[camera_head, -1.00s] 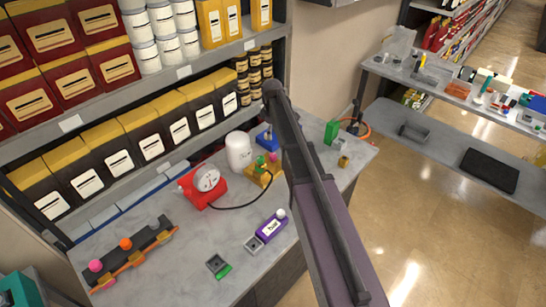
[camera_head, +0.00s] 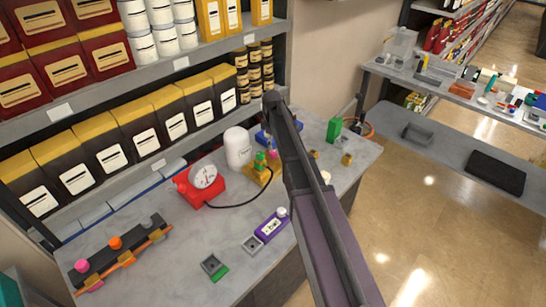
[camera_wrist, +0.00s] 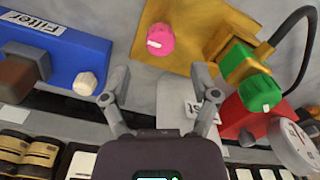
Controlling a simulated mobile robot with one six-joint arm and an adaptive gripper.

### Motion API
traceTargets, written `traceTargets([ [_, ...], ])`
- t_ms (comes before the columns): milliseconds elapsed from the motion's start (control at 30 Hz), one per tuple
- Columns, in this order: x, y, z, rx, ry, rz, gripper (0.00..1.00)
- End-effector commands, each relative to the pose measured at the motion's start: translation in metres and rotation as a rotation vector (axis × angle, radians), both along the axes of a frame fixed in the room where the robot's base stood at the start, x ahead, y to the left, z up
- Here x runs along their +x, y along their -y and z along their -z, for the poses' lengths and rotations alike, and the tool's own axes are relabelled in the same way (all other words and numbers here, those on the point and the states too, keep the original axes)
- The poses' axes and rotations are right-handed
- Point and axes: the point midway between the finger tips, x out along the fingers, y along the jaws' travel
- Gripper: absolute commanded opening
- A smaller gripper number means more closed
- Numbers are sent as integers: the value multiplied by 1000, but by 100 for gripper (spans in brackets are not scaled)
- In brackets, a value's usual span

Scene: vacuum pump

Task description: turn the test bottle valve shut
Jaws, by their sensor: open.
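In the wrist view, a pink knob (camera_wrist: 160,40) with a white mark sits on a yellow base (camera_wrist: 195,25). A green knob (camera_wrist: 258,92) is to its right, and a white knob (camera_wrist: 86,83) sits on the blue Filter block (camera_wrist: 50,50). No label shows which knob is the test bottle valve. My gripper (camera_wrist: 160,85) is open and empty, its fingers apart below the pink knob in the picture and not visibly touching it. The white bottle (camera_head: 239,148) stands behind the yellow base in the head view. My arm hides part of the bench there.
A red gauge unit (camera_head: 203,185) with a black hose stands left of the yellow base. Shelves of boxes (camera_head: 100,140) rise behind the bench.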

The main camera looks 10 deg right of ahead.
Motion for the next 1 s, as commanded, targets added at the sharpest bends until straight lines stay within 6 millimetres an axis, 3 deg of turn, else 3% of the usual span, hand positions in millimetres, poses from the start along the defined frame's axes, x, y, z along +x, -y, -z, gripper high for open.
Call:
traceTargets([
  [500, 0, 1, 43, 0, 0, 1, 77],
  [1000, 0, 1, 53, 0, 0, 1, 77],
])
